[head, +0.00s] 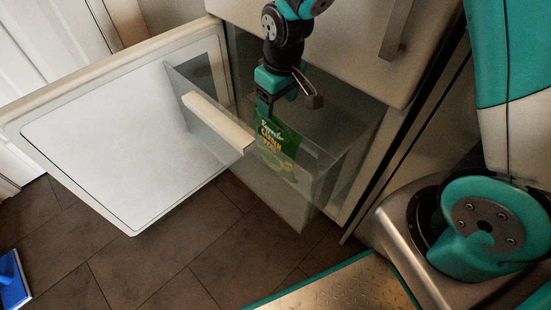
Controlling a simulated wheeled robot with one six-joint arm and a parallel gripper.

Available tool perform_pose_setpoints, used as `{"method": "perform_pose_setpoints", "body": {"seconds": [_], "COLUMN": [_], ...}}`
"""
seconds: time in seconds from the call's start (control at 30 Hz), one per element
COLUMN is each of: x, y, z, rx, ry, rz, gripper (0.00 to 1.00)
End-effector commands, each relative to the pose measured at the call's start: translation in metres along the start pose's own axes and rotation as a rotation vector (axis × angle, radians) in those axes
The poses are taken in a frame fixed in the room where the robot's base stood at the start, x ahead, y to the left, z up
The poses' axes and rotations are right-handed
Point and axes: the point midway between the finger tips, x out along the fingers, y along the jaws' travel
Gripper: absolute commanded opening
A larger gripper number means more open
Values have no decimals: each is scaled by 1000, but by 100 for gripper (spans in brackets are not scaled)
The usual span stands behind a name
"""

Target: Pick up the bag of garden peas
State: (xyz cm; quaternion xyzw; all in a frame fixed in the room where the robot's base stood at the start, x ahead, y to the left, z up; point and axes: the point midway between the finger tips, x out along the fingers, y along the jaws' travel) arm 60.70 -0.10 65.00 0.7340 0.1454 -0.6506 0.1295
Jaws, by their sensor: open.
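A green bag of garden peas (274,146) stands upright inside the clear drawer (318,158) of the open lower freezer. I see its printed front through the transparent drawer wall. My gripper (284,108) points down into the drawer, right at the top edge of the bag. Its jaws are open; one finger is at the bag's upper left and the other is to the right. I cannot tell whether a finger touches the bag.
The drawer is pulled out, with a cream handle bar (218,122) in front. The freezer door (125,130) stands wide open at the left. The upper fridge door (340,35) is shut above. A blue object (12,280) lies at the lower left. The tiled floor (150,255) in front is clear.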

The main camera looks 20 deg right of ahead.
Motion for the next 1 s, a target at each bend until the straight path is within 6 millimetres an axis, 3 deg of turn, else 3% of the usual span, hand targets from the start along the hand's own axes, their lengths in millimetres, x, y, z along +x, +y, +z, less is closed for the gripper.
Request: {"method": "perform_pose_setpoints", "body": {"seconds": [0.03,0.2,0.47,0.8,1.0], "x": [17,44,58,104,103], "y": [0,0,0,3,3], "z": [1,0,1,5,4], "rx": [0,0,0,0,0], "ry": [-4,-1,0,-1,1], "rz": [-1,-1,-1,-1,-1], "gripper": [68,68,68,68,68]}}
